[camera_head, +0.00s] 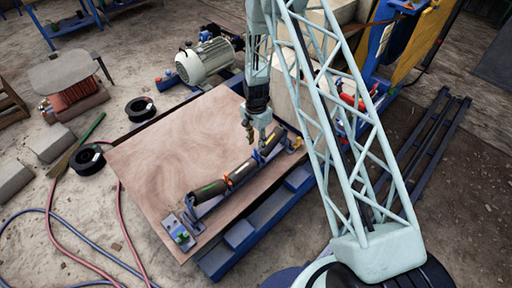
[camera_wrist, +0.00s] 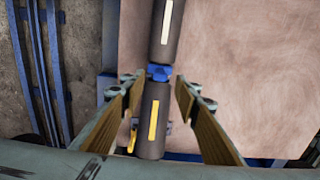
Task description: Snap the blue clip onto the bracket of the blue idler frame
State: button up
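The blue idler frame (camera_head: 210,208) lies slantwise on a brown board and carries dark rollers (camera_head: 240,174) with coloured marks. My gripper (camera_head: 258,136) points down over the upper right part of the frame. In the wrist view its fingers (camera_wrist: 158,88) are apart, one on each side of the roller line, with visible gaps. Between the fingertips a small blue piece (camera_wrist: 159,72) sits at the joint of two rollers, one with a yellow stripe (camera_wrist: 153,120), one with a white stripe. I cannot tell whether this piece is the clip or the bracket.
A small grey plate with a green part (camera_head: 180,233) is at the frame's lower left end. The brown board (camera_head: 160,150) is largely bare on its left. A motor (camera_head: 205,60) stands behind it. Black spools (camera_head: 90,160) and hoses lie on the left floor.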

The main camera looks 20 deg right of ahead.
jog(key=shift+r, duration=2.8)
